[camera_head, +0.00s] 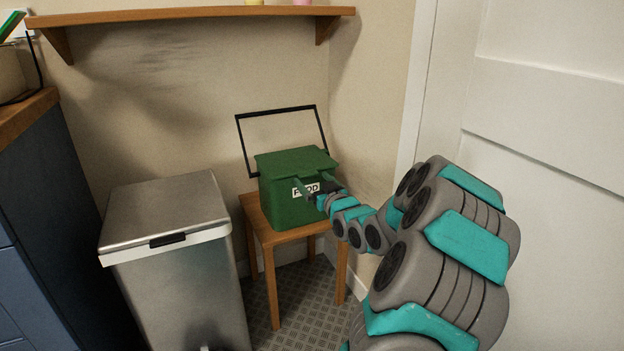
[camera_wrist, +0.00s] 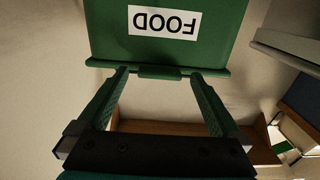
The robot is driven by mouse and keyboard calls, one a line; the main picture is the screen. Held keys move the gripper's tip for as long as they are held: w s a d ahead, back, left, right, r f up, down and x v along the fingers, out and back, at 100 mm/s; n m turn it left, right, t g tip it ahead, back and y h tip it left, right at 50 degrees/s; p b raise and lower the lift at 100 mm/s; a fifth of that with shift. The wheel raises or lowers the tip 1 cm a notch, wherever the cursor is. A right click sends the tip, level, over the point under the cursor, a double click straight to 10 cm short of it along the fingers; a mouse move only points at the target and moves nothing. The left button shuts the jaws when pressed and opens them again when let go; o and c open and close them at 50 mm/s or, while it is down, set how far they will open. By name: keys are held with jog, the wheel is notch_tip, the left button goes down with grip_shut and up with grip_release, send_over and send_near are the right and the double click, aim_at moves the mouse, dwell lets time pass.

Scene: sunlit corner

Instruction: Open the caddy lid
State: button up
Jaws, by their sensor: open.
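The green food caddy (camera_head: 284,205) stands on a small wooden stool, with its black handle raised behind it. Its green lid (camera_head: 292,161) lies shut on top. The wrist view shows the caddy (camera_wrist: 105,30) upside down, with the white FOOD label and the lid's front rim (camera_wrist: 215,72). My gripper (camera_head: 318,187) is at the caddy's front, partly covering the label in the head view. In the wrist view my gripper (camera_wrist: 158,75) is open, its fingertips at the rim on either side of a small front tab. I cannot tell whether they touch it.
A steel pedal bin (camera_head: 170,215) stands left of the wooden stool (camera_head: 266,240). A dark blue cabinet (camera_head: 50,200) is at far left. A wooden shelf (camera_head: 190,14) runs along the wall above the caddy. A white door (camera_head: 550,120) is on the right.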

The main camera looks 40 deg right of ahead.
jog(key=shift+w+d, duration=0.2)
jog(key=shift+w, duration=0.45)
grip_shut()
dwell(0.4)
